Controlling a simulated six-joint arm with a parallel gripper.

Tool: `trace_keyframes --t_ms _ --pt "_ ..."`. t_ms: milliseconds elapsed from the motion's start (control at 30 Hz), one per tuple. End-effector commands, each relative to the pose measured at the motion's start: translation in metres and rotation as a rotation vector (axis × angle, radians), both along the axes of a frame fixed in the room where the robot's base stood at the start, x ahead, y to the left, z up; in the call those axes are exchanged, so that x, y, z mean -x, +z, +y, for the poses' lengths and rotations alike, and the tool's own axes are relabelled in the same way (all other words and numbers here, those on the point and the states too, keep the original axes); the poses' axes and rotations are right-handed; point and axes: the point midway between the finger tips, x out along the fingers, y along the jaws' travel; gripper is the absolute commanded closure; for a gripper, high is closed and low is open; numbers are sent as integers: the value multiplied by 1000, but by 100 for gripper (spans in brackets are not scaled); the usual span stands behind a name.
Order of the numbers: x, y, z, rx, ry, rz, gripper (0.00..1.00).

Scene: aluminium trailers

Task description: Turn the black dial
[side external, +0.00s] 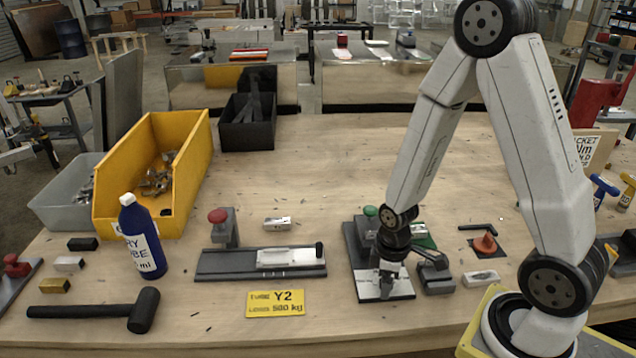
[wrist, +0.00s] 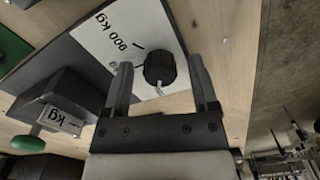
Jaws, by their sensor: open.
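The black dial (wrist: 160,68) shows in the wrist view on a white plate (wrist: 112,38) printed with "900 kg" and black tick marks. A pale pointer hangs from the dial's lower edge. My gripper (wrist: 160,75) is open, with one finger on each side of the dial and visible gaps between. In the side view my gripper (side external: 387,280) points down over the white plate (side external: 401,288) of a dark device on the wooden table; there the dial is hidden or too small to make out.
A green knob (side external: 371,211) stands on the device behind my gripper. A dark block (side external: 434,272) sits close to its right. To the left are a slide fixture (side external: 218,264), a yellow sign (side external: 275,303), a mallet (side external: 143,310), a blue bottle (side external: 141,237) and a yellow bin (side external: 193,150). The table's middle back is mostly clear.

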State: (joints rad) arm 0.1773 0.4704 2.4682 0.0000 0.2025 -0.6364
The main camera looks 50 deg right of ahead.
Motion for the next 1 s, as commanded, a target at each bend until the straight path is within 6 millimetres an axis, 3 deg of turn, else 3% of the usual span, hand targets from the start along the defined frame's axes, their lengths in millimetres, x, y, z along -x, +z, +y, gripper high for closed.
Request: trace_keyframes --t_ms 367,1000 --pt "-1 15 0 0 0 -4 24" --pt "-1 70 0 0 0 -4 24"
